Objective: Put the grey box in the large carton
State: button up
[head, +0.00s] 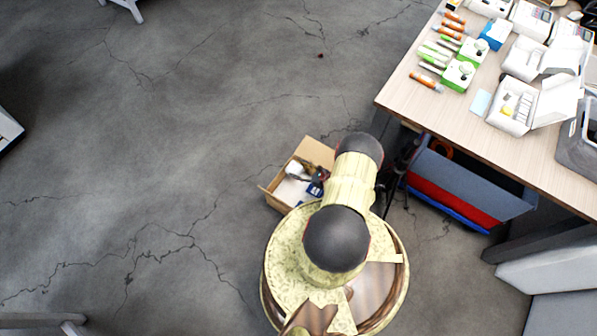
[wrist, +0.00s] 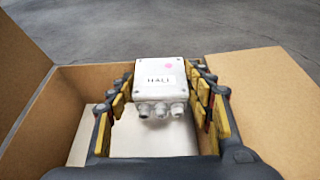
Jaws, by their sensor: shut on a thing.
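The grey box (wrist: 160,77) is pale, marked "HALL" with a pink dot, and has several round cable fittings on its near side. My gripper (wrist: 162,92) is shut on it, with yellow-padded fingers on its left and right sides. The large carton (wrist: 262,66) is open brown cardboard with its flaps spread; it also shows in the head view (head: 313,152) on the floor. The held box is over the carton's opening; I cannot tell how deep it is. In the head view my arm covers part of the carton.
A pale flat-faced thing (wrist: 150,144) lies inside the carton below the held box. A wooden table (head: 456,112) with white boxes and orange and green items stands at right. A blue-and-red bin (head: 455,190) is under it.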

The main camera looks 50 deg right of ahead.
aim_at(298, 173)
jog(key=shift+d+f+b, duration=0.1)
jog(key=shift+f+b, duration=0.85)
jog(key=shift+f, duration=1.15)
jog(key=shift+f, duration=0.6)
jog(key=o, duration=1)
jog(key=shift+c, duration=0.2)
jog(key=shift+r, duration=0.7)
jog(key=a+p+v, duration=0.1)
jog(key=p+v, duration=0.2)
jog(key=v, duration=0.8)
jog(key=shift+s+d, duration=0.45)
